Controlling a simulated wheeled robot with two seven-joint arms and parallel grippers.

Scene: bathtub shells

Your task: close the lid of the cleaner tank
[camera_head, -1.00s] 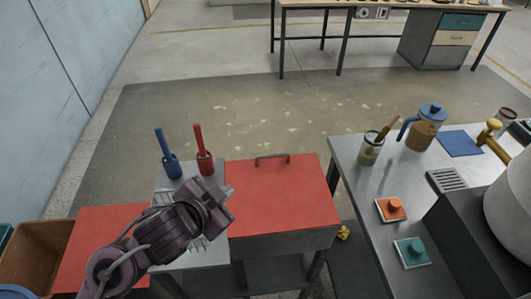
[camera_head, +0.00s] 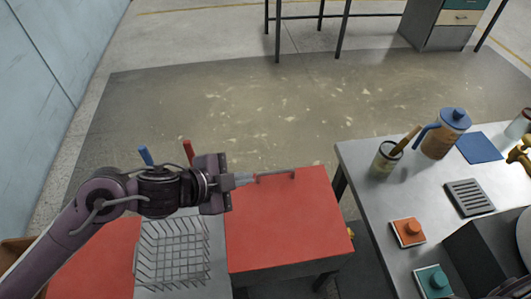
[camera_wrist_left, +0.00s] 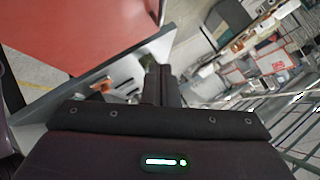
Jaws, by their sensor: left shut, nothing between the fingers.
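The cleaner tank's red lid (camera_head: 285,222) lies flat over the tank in the head view, with no gap visible along its front edge. In the left wrist view the shut fingers (camera_wrist_left: 161,84) point away from the camera, and a red surface (camera_wrist_left: 75,35) fills the upper left. My right gripper is not in view.
A wire basket (camera_head: 172,262) sits left of the lid, beside another red panel (camera_head: 95,265). Blue and red handles (camera_head: 145,156) (camera_head: 188,152) stand behind my arm. The metal table (camera_head: 375,210) at right carries a jug (camera_head: 446,134), a cup (camera_head: 386,158) and buttons. Floor behind is open.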

